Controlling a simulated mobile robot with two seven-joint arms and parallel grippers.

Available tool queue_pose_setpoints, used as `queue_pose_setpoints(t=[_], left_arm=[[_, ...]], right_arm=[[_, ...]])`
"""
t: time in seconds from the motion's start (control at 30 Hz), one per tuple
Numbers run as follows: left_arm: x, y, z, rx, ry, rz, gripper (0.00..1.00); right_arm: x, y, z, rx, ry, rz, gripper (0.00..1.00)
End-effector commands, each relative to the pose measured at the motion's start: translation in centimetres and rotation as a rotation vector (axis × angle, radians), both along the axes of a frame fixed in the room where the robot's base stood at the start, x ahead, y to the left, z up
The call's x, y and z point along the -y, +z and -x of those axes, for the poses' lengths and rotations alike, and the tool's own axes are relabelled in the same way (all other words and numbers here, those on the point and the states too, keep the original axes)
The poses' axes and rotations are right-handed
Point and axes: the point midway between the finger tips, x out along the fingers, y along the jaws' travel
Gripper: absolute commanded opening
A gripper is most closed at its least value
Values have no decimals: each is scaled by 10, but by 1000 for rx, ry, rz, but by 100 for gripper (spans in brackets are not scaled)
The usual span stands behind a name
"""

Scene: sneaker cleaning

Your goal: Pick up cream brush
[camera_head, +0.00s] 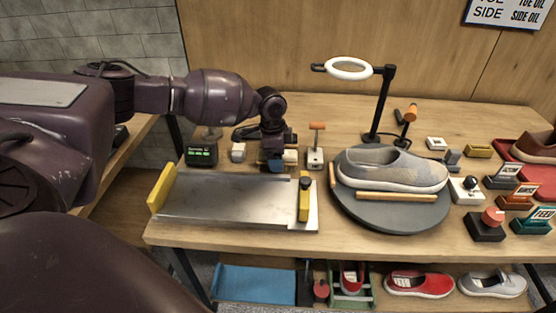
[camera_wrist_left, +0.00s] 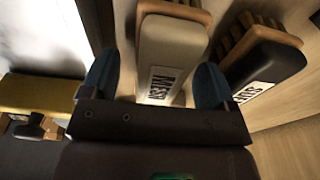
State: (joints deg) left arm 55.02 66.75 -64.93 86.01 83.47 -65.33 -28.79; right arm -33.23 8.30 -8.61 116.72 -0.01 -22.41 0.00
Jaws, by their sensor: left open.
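The cream brush (camera_wrist_left: 170,50), with wooden bristle back and a label reading MESH, lies between the two dark blue fingers of my left gripper (camera_wrist_left: 156,82) in the left wrist view. The fingers are open, one on each side of it; I cannot tell whether they touch it. In the head view my left gripper (camera_head: 273,164) is low over the workbench behind the metal tray. A small cream block (camera_head: 290,157) shows just right of it, mostly hidden; I cannot tell if it is this brush. My right gripper is not in view.
A black brush (camera_wrist_left: 265,58) with a label lies close to the right in the wrist view. The metal tray (camera_head: 232,196) with yellow ends is in front of my gripper. An orange-handled tool (camera_head: 316,142) and a grey shoe (camera_head: 390,168) on a round turntable (camera_head: 385,212) stand to the right.

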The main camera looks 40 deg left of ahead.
Motion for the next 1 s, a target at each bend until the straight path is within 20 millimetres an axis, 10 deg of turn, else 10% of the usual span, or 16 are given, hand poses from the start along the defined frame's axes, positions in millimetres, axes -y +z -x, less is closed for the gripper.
queue_pose_setpoints(t=[0.17, 0.5, 1.0], left_arm=[[0, 1, 0, 1, 0, 0, 78], [0, 1, 0, 1, 0, 0, 26], [0, 33, -1, 6, 1, 1, 26]], right_arm=[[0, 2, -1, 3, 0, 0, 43], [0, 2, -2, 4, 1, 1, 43], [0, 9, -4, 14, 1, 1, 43]])
